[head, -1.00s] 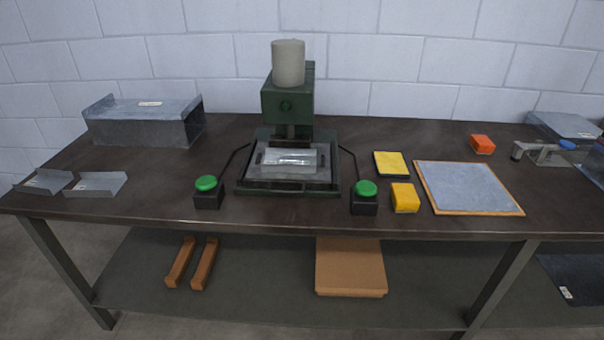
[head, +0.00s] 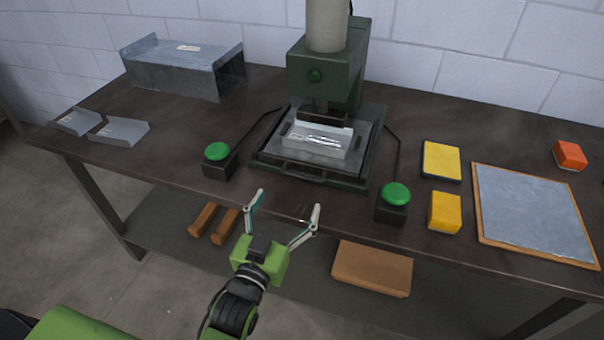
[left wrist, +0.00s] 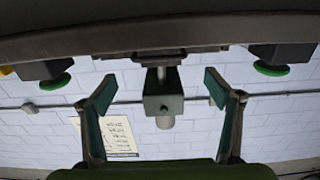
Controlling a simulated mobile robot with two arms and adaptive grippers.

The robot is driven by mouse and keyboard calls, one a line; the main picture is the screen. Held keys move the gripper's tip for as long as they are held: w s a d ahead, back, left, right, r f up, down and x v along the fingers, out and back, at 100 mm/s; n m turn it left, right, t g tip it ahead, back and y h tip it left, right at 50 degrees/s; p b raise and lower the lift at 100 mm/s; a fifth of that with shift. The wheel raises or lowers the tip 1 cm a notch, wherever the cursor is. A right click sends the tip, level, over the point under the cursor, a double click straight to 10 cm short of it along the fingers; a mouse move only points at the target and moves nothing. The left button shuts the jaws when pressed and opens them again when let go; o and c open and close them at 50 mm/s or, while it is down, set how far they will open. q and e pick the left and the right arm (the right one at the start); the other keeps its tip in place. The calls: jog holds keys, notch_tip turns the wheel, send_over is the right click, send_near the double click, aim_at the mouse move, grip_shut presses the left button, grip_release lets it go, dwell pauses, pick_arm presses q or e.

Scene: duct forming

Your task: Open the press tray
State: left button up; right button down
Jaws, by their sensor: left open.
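The green press (head: 327,75) stands on the bench, with its press tray (head: 285,153) low at its front. A shiny bent metal piece (head: 318,139) lies on the tray under the press head. My left gripper (head: 287,203) is open and empty in front of the bench's front edge, its fingers spread toward the tray and apart from it. In the left wrist view, which looks upside down, both open fingers (left wrist: 160,85) show on either side of the press (left wrist: 163,104). My right gripper is not in view.
Green-topped buttons (head: 217,152) (head: 396,194) flank the press. To the right are yellow blocks (head: 441,161) (head: 444,213), an orange block (head: 570,155) and a framed metal sheet (head: 534,213). A duct (head: 185,67) and small metal pieces (head: 120,131) lie left.

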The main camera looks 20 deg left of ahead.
aim_at(300, 176)
pick_arm(q)
jog(key=w, duration=0.9)
jog(key=shift+w+d+p, duration=0.2)
jog(key=shift+w+p, duration=0.05)
jog(key=shift+p, duration=0.1)
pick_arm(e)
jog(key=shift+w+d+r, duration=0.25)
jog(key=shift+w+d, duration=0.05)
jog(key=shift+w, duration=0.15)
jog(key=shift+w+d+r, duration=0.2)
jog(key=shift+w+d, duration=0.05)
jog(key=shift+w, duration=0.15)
pick_arm(q)
jog(key=shift+c, duration=0.5)
jog(key=c, duration=1.2)
jog(key=shift+s, duration=0.1)
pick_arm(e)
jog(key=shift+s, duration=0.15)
